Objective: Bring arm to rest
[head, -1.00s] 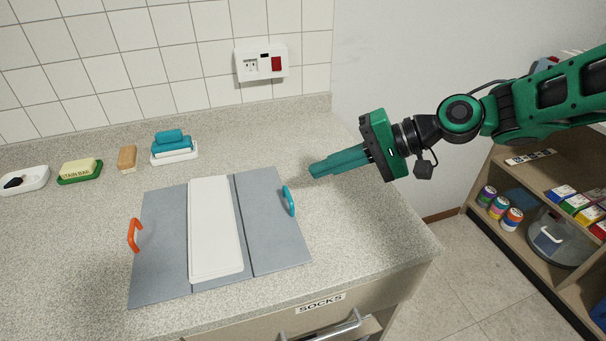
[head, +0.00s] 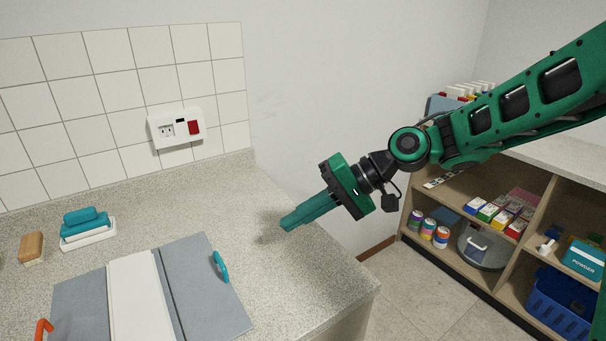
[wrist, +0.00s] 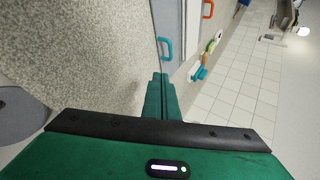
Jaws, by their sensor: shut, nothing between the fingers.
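My green arm reaches in from the right in the head view. My gripper (head: 283,227) is shut and empty, its teal fingers together. It is above the right part of the speckled counter, to the right of the grey folding board. In the wrist view the shut fingers (wrist: 160,78) point toward the board's teal handle, with clear counter on the left.
The grey board (head: 200,285) with a white middle panel, a teal handle (head: 220,266) and an orange handle (head: 44,330) lies on the counter (head: 290,285). A stocked shelf unit (head: 400,222) stands at right, beyond open floor.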

